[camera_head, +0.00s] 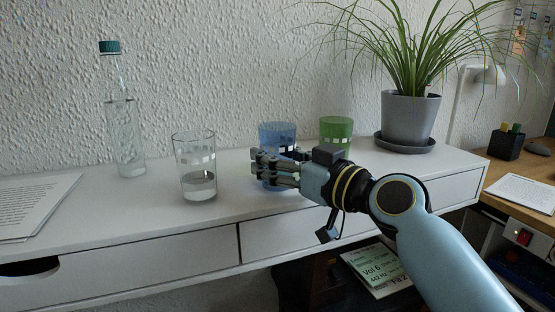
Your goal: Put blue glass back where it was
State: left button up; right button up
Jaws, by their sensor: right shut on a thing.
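The blue glass (277,132) stands upright on or just above the white shelf, between a clear glass (195,165) on its left and a green glass (336,130) on its right. My right gripper (268,169) reaches in from the right and is shut on the blue glass. Its fingers hide much of the glass's middle and lower part, so I cannot tell if the base touches the shelf. The green glass is partly hidden behind my right gripper. My left gripper is not in view.
A clear bottle (124,130) with a teal cap stands at the back left. Papers (40,205) lie at the left end of the white shelf (130,215). A potted plant (408,118) stands at the right. Free room lies between the bottle, clear glass and papers.

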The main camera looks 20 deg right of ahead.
jog(key=o, duration=1.4)
jog(key=shift+c, duration=0.2)
jog(key=shift+r+p, duration=0.25)
jog(key=shift+p, duration=0.1)
jog(key=v, duration=1.2)
jog(key=shift+f, duration=0.2)
